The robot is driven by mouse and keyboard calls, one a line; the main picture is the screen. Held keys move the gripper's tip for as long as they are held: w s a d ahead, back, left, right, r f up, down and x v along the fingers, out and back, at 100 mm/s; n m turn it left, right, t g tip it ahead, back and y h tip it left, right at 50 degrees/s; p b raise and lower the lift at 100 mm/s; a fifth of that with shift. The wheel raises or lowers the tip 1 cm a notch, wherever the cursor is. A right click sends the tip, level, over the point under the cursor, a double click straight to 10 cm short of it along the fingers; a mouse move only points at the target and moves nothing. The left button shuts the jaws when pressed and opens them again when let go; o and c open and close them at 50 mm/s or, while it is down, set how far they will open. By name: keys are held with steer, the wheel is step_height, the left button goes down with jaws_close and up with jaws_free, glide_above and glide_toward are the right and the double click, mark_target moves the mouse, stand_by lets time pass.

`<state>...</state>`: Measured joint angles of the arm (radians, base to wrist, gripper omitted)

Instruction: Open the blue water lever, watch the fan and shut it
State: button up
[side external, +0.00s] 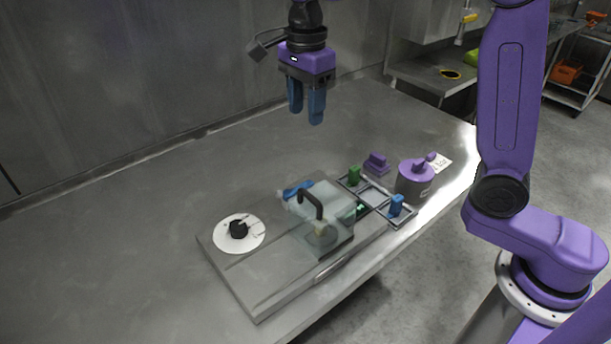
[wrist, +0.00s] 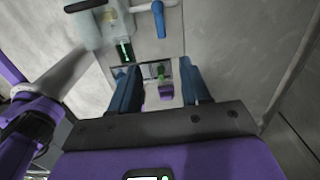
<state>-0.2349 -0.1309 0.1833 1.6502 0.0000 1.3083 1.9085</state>
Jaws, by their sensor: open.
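The blue water lever (side external: 297,189) lies at the back side of a clear hood (side external: 325,213) on a grey base plate. In the wrist view the lever (wrist: 159,18) is at the top, beyond my fingers. My gripper (side external: 306,105) is high above the table behind the washer, fingers pointing down. It is open and empty, and touches nothing. In the wrist view my gripper's (wrist: 158,94) blue fingers stand apart. A white disc with a black piece on it (side external: 238,229) is at the plate's left end; I cannot tell whether this is the fan.
At the right are a metal rack (side external: 375,194) with a green block (side external: 354,175) and blue block (side external: 396,205), a purple block (side external: 376,163) and a purple-lidded pot (side external: 415,177). The table's left side is clear.

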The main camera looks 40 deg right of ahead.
mark_target(306, 184)
step_height(306, 184, down, 17)
steer(key=shift+w+f, duration=0.1)
steer(key=shift+f, duration=0.1)
stand_by(0.5)
steer(key=shift+c, duration=0.3)
jaws_close()
